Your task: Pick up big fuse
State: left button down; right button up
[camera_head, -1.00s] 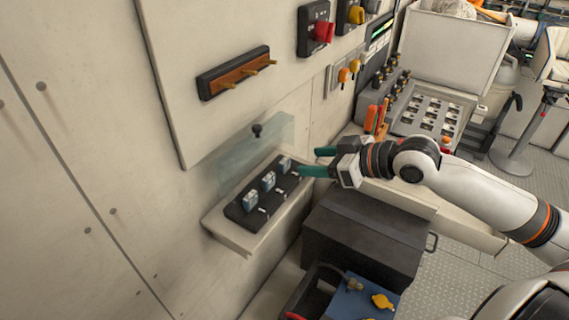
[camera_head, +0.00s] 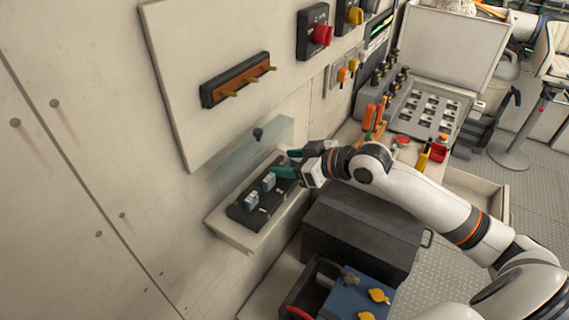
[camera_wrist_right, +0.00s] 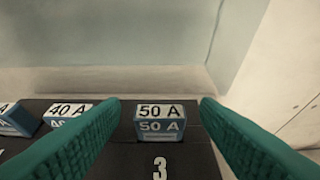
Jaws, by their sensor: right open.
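Blue-and-white block fuses stand in a row on a black fuse block (camera_head: 242,217) on a wall shelf. Two of them show in the head view, the nearest fuse (camera_head: 251,200) and the middle fuse (camera_head: 268,182). The third is hidden behind my right gripper (camera_head: 287,163). In the right wrist view, the fuse marked 50 A (camera_wrist_right: 160,123) stands upright at position 3, between my open teal fingers and apart from both. The fuse marked 40 A (camera_wrist_right: 67,112) is to its left, and another is cut off at the left edge. My left gripper is not in view.
A clear raised cover (camera_head: 232,160) stands behind the fuses. A dark box (camera_head: 365,228) is below the shelf. A wooden peg rack (camera_head: 236,80) and a red switch (camera_head: 321,34) are on the wall above. Screwdrivers (camera_head: 369,116) stand right of my gripper.

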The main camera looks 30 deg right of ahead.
jog(key=c, duration=1)
jog(key=shift+c, duration=0.2)
